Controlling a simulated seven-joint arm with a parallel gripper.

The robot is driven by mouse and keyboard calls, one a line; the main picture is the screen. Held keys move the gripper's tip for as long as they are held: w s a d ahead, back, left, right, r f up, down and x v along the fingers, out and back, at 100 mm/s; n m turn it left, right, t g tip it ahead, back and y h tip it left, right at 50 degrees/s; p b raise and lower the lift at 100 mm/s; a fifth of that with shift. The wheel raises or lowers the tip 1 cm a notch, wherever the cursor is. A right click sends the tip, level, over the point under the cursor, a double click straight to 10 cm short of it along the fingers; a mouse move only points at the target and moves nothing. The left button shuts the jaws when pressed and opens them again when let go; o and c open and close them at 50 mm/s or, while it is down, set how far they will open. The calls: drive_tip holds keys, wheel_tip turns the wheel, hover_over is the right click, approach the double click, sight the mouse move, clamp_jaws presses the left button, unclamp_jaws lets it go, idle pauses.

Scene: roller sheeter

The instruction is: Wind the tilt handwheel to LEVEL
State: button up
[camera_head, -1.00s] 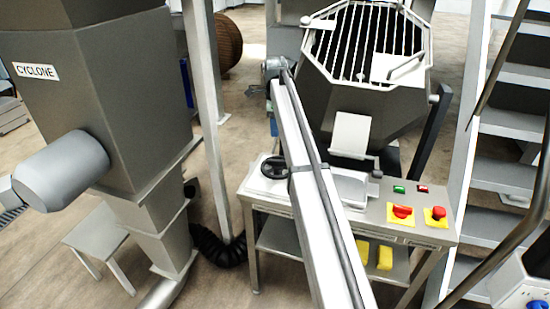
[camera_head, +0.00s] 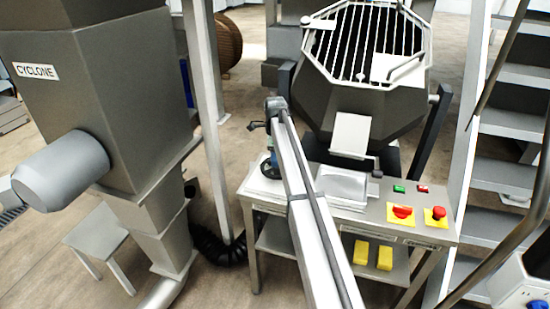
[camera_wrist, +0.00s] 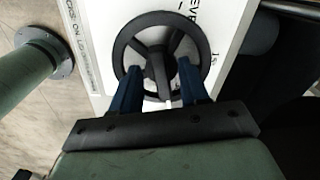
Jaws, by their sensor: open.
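The tilt handwheel (camera_wrist: 198,46) is a black ring with spokes and a dark hub, seen from above in the wrist view. My gripper (camera_wrist: 160,75) is open, with its two blue fingers apart over the near half of the wheel, one on each side of the hub. I cannot tell whether the fingers touch the wheel. White panel lettering (camera_wrist: 194,14), partly cut off and reading something like "EVE", lies beyond the rim. In the head view my gripper (camera_head: 269,166) is at the left end of the control table, and the wheel is mostly hidden there.
The control table (camera_head: 376,213) carries green and red buttons and a red stop (camera_head: 438,212) to the right. The hopper with a grille (camera_head: 365,95) stands behind. A grey post (camera_head: 208,110) and the cyclone (camera_head: 95,100) are left; stairs (camera_head: 505,120) are right.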

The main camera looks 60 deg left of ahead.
drive_tip(key=shift+f, duration=0.3)
drive_tip(key=shift+c, duration=0.3)
clamp_jaws()
